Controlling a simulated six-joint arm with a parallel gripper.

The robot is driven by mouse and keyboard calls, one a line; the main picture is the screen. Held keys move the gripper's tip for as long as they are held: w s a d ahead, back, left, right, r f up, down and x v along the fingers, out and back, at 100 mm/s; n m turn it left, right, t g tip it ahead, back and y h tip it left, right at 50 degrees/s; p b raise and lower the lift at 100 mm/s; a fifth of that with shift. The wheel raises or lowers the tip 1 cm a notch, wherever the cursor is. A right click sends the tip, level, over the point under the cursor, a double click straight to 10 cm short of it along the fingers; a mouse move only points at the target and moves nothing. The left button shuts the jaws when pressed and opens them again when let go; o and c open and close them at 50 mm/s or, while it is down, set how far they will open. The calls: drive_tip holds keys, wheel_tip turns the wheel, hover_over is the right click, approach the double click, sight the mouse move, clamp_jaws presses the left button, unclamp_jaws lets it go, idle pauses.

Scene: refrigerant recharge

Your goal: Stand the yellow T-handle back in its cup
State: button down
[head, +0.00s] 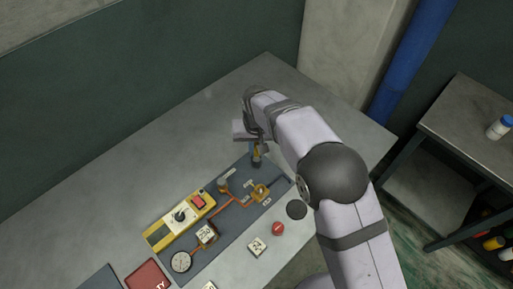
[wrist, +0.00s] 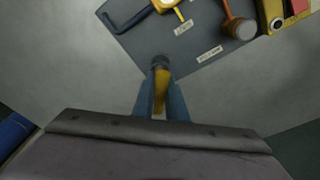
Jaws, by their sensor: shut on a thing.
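The yellow T-handle (wrist: 160,90) is held upright or nearly so between the two blue fingers of my gripper (wrist: 161,98). A dark round cup (wrist: 160,62) is right at the fingertips, at the corner of the grey mat. The handle's lower end is hidden, so I cannot tell whether it is inside the cup or just above it. In the head view my gripper (head: 256,150) points down at the mat's far corner.
The dark mat (head: 230,246) carries orange pipes, a yellow unit (head: 158,238) with a red switch, and a round gauge (head: 181,262). A red button (head: 278,229) and a black disc (head: 297,209) sit near the front edge. The table behind the mat is bare.

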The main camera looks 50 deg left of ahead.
drive_tip(key=shift+f, duration=0.45)
drive_tip(key=c, duration=1.4)
unclamp_jaws()
drive_tip(key=shift+r+p, duration=2.15)
drive_tip(key=shift+r, duration=1.4)
